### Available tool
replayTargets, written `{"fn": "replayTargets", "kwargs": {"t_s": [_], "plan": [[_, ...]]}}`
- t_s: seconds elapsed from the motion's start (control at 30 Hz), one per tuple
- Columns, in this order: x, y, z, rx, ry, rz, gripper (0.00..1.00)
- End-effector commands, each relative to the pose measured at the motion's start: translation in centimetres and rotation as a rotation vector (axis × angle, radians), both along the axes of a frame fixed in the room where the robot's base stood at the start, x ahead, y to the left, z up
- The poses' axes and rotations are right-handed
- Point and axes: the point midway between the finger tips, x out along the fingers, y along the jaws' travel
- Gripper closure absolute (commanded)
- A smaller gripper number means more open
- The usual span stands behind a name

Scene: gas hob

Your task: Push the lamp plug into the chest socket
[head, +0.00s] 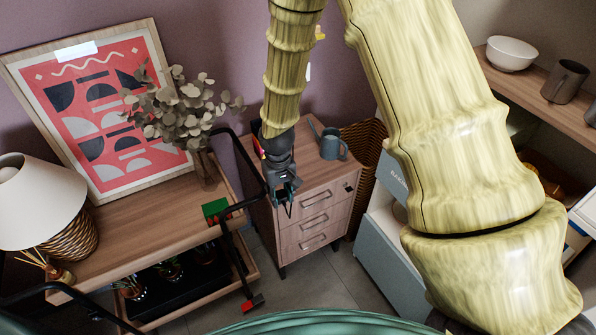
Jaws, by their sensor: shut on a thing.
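My gripper (285,198) is at the end of my arm, pointing down in front of the left part of the wooden chest (318,222). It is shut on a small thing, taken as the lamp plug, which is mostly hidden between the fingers. A small dark patch (348,187) near the chest's upper right front looks like the socket. The gripper is to its left and apart from it in the picture; the depth between them is unclear. The lamp (40,205), with a white shade and woven base, stands on the wooden trolley at the left. I cannot clearly trace its cord.
A grey-blue watering can (333,144) stands on the chest. Dark bars with a green block (215,210) and red end (252,302) cross between trolley (135,222) and chest. A wicker basket (365,140) stands behind right. Floor (310,285) below the chest is clear.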

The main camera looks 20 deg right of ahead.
Motion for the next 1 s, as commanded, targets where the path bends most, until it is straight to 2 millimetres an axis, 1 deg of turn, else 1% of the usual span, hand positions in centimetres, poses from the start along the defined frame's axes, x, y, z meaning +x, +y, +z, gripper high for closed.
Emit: {"fn": "replayTargets", "kwargs": {"t_s": [0.03, 0.1, 0.4, 0.6, 0.8, 1.0], "plan": [[-0.4, 0.5, -2.4, -0.001, 0.002, 0.001, 0.89], [-0.8, 1.0, -4.0, -0.001, 0.003, -0.001, 0.89], [-1.6, 2.1, -10.2, 0.001, 0.003, -0.005, 0.89], [-1.8, 2.3, -13.7, 0.001, 0.003, -0.007, 0.89], [-1.9, 2.4, -16.1, 0.001, 0.002, -0.007, 0.89], [-1.9, 2.4, -17.0, 0.001, 0.002, -0.007, 0.89]]}}
